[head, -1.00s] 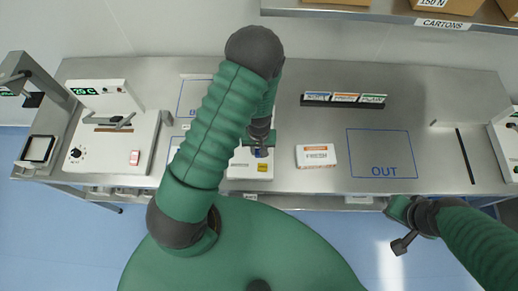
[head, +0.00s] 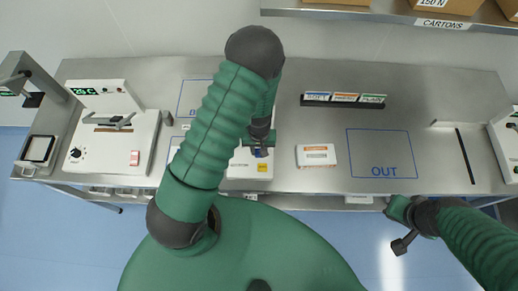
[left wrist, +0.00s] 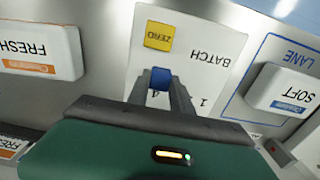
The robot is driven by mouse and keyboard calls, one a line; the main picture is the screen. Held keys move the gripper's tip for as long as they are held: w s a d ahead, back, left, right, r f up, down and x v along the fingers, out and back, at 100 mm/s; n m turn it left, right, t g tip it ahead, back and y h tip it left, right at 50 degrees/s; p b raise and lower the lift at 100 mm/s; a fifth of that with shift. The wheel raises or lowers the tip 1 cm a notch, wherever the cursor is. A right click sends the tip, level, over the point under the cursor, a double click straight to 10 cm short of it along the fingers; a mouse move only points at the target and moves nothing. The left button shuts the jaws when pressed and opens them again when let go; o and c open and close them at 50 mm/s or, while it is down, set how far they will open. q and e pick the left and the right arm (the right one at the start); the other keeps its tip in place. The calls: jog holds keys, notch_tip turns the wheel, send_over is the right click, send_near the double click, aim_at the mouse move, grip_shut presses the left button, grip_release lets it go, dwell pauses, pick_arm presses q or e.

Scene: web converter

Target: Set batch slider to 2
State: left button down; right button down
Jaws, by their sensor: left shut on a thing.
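The batch panel is a white plate (left wrist: 213,48) with the word BATCH and a yellow ZERO button (left wrist: 158,36); the button also shows in the head view (head: 262,168). The blue slider knob (left wrist: 161,77) stands between the fingertips of my left gripper (left wrist: 160,82), which is shut on it. Of the scale marks, a 1 shows to the right of the fingers in the left wrist view; other marks are partly hidden, so I cannot tell the knob's exact value. In the head view my left forearm covers much of the panel. My right gripper (head: 402,225) is near the table's front edge, away from the panel.
A FRESH carton (head: 316,155) lies right of the panel. A SOFT carton (left wrist: 282,90) lies in the blue LANE outline. The blue OUT outline (head: 380,152) is empty. A scale-like device (head: 110,140) stands at left, and a label rack (head: 344,99) at the back.

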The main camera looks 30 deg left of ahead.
aim_at(244, 154)
pick_arm(q)
jog(key=s+a+b, duration=0.1)
jog(key=a+b, duration=0.1)
jog(key=a, duration=0.1)
jog(key=s+a, duration=0.1)
jog(key=a, duration=0.1)
jog(key=shift+s+b, duration=0.35)
jog(key=shift+b, duration=0.05)
jog(key=shift+s+a, duration=0.2)
jog(key=c, duration=1.1)
grip_release()
jog(key=shift+d, duration=0.15)
notch_tip(244, 154, up, 17)
jog(key=shift+w+f+p, duration=0.1)
jog(key=shift+p, duration=0.4)
